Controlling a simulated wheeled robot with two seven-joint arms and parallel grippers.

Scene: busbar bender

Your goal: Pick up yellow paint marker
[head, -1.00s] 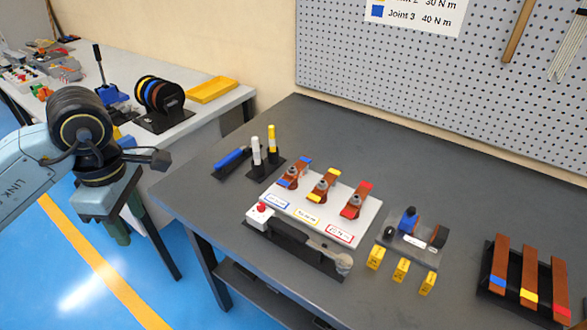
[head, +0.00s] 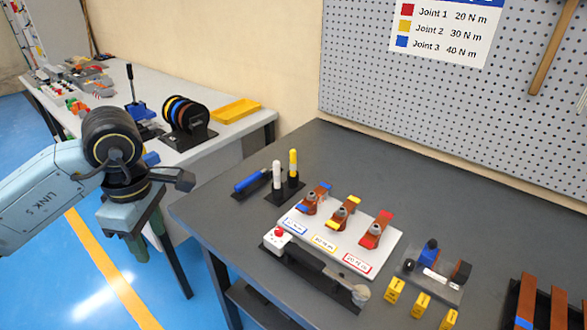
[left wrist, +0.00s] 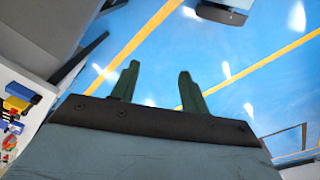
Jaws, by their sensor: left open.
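The yellow paint marker (head: 293,163) stands upright in a dark holder (head: 284,198) near the left part of the grey table. A white marker (head: 277,175) stands upright beside it, to its left. My left gripper (head: 138,247) hangs over the floor, left of the table and well apart from the markers. My right gripper is not in view.
A blue-handled tool (head: 251,181) lies left of the markers. A white board (head: 340,235) with copper joints stands in front of them. Yellow blocks (head: 421,304) and copper bars lie right. A second bench (head: 232,127) stands behind my left arm.

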